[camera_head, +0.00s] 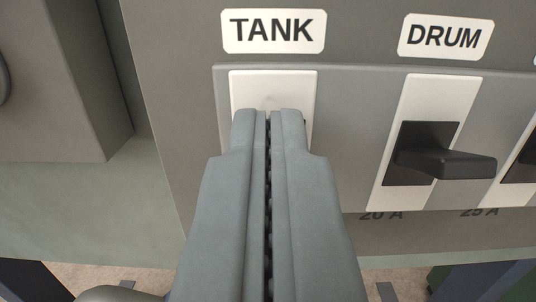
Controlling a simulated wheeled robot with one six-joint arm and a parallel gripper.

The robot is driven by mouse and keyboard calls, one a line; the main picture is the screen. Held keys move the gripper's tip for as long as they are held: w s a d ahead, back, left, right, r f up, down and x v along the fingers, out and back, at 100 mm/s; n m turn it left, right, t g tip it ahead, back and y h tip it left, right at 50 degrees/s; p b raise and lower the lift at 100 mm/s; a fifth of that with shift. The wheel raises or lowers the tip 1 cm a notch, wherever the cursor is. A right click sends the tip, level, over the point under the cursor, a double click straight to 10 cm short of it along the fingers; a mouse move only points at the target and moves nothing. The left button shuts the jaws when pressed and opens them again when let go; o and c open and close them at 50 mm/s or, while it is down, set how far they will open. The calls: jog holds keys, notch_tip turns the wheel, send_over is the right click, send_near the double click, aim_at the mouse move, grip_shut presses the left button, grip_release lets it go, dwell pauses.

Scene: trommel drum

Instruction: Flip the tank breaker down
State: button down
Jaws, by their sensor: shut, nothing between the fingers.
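The tank breaker (272,87) is a white plate under the TANK label (273,31), on a grey panel. My gripper (269,116) is shut and empty, with its fingertips in front of the middle of this plate. The fingers hide the lower part of the breaker, so its black lever and position cannot be seen. I cannot tell whether the fingertips touch it.
The drum breaker (425,137) stands to the right under the DRUM label (445,37), its black lever (447,162) sticking out. Part of another breaker (525,152) shows at the right edge. A grey box (60,85) juts out at the left.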

jog(key=shift+s+f+t, duration=0.15)
jog(key=shift+f+t, duration=0.55)
jog(key=shift+t, duration=0.25)
jog(key=shift+s+f+t, duration=0.1)
jog(key=shift+f+t, duration=0.55)
jog(key=shift+t, duration=0.3)
jog(key=shift+r, duration=0.1)
